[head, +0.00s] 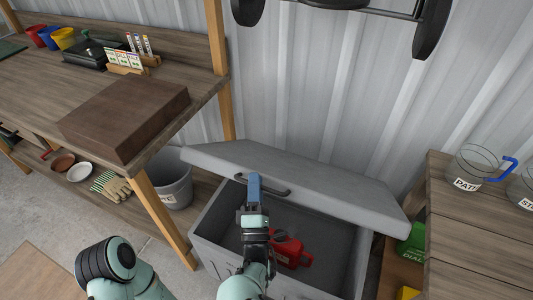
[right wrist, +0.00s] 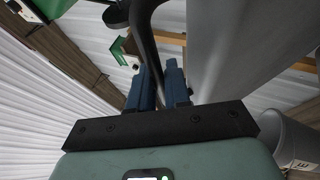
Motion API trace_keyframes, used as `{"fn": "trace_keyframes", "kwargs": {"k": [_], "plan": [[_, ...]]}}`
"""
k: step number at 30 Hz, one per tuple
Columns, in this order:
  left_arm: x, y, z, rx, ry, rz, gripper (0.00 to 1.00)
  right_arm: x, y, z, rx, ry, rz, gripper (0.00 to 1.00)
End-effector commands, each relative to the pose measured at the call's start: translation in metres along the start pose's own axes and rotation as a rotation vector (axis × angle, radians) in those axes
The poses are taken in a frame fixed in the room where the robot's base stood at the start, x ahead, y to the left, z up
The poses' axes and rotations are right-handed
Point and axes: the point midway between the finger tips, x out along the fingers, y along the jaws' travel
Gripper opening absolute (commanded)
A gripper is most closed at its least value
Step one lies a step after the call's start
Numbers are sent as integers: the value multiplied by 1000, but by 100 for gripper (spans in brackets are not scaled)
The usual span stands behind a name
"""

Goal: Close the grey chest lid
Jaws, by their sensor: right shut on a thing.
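The grey chest (head: 210,220) stands on the floor at the lower middle of the head view. Its grey lid (head: 330,187) is raised and tilted, with the inside of the chest open below it. A dark bar handle (head: 277,190) is on the lid's front side. My right gripper (head: 254,184), with blue fingers, is shut on this handle. In the right wrist view the handle (right wrist: 147,45) passes between the fingers (right wrist: 160,80). A red object (head: 288,250) lies inside the chest, partly hidden by my right arm. My left gripper is out of view.
A wooden workbench (head: 60,85) with a brown box (head: 125,115) stands to the left. A grey bucket (head: 174,185) is between the bench and the chest. A wooden shelf unit (head: 470,240) with glass jars stands close on the right. A corrugated wall (head: 310,100) is behind.

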Motion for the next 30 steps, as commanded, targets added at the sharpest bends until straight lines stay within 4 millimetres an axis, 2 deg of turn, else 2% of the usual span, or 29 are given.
{"fn": "trace_keyframes", "kwargs": {"k": [1, 3, 9, 15, 26, 27, 28, 30], "plan": [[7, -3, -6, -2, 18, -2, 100, -15, -10, -7, -2, 4, -4, 0], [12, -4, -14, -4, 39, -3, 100, -29, -17, -12, -2, 3, -4, 0], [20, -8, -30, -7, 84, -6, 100, -55, -30, -23, 0, 1, -3, 0], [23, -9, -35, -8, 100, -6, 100, -64, -35, -26, 1, -1, -3, 0], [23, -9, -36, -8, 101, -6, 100, -65, -35, -27, 1, -1, -4, 0], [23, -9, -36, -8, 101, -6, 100, -65, -35, -27, 1, -1, -4, 30], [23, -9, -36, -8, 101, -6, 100, -65, -35, -27, 1, -1, -4, 38], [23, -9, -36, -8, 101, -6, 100, -65, -35, -27, 1, -1, -3, 38]]}}
